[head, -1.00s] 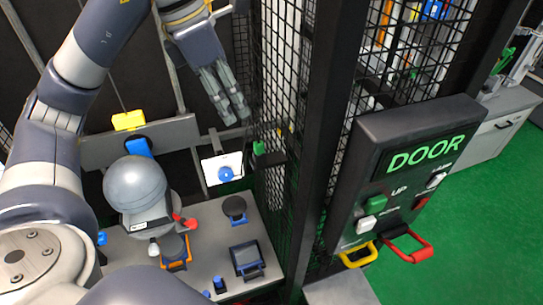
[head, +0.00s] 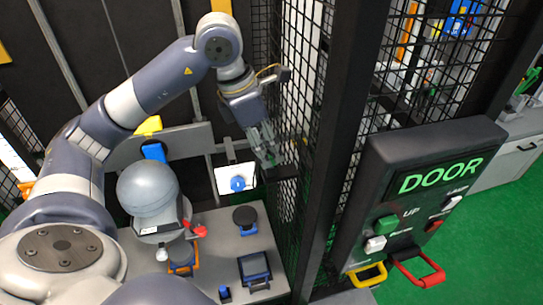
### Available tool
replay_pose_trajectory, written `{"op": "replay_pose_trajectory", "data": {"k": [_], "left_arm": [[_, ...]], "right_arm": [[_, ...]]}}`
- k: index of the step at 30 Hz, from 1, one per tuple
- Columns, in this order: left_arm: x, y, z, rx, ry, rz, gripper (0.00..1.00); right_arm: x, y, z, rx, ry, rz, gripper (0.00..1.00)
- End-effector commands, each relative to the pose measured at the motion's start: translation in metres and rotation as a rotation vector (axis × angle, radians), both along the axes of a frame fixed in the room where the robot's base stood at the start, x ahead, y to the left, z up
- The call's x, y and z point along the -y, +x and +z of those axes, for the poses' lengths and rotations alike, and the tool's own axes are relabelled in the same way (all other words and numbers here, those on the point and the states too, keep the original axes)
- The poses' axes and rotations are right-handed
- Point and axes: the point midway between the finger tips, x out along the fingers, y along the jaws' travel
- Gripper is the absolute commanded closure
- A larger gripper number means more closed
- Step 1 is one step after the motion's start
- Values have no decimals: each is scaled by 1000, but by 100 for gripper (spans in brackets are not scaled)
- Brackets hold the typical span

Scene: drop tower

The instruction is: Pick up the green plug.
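The green plug (head: 275,158) is a small green piece at a dark bracket (head: 285,172) beside the black mesh wall. My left gripper (head: 267,154) reaches down to it from above, with its fingertips at the plug. The fingers hide part of the plug. I cannot tell whether they are closed on it or only around it. My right gripper is not in view.
A white plate with a blue knob (head: 238,184) is just left of the plug. The black mesh wall and post (head: 343,130) stand close on the right. Below is a grey bench (head: 217,224).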

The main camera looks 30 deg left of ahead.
Motion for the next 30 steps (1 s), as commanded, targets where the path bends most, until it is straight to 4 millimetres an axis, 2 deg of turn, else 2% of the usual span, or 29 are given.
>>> {"op": "replay_pose_trajectory", "data": {"k": [1,6,13,14,18,19,30], "left_arm": [[1,1,-5,-6,0,0,62],[4,5,-20,-1,0,-1,62],[4,5,-22,0,0,-1,62],[4,5,-22,0,0,-1,64],[4,5,-22,0,0,-1,96],[4,5,-22,0,0,-1,99],[4,6,-21,1,0,0,99]], "right_arm": [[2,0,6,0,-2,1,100],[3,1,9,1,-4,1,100],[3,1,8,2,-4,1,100],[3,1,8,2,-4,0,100],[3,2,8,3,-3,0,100],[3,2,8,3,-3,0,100],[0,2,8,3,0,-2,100]]}}
